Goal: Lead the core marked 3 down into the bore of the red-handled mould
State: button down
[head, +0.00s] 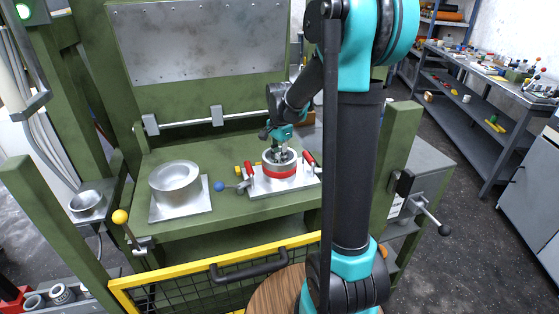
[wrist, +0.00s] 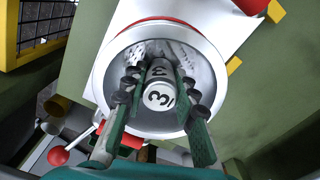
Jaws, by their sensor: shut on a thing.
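The red-handled mould (head: 281,172) is a metal cylinder with a red band and red handles, on a pale plate on the green press table. In the wrist view its round rim (wrist: 104,72) surrounds the fingers and the core. The core marked 3 (wrist: 159,96) is a small grey cylinder with its numbered end facing the camera. My gripper (wrist: 161,82) has its fingers on both sides of the core and is shut on it. In the head view my gripper (head: 283,148) is over the mould's mouth. How deep the core reaches into the bore cannot be told.
A second metal pot (head: 175,180) on a square plate stands at the left of the table. A blue ball knob (head: 219,186) is between it and the mould. A yellow rail (head: 215,265) runs along the front. A grey metal panel (head: 200,42) stands behind.

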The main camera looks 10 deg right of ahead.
jog(key=c, duration=1.1)
grip_release()
jog(key=shift+r, duration=0.1)
notch_tip(320, 180, up, 12)
jog(key=shift+f, duration=0.1)
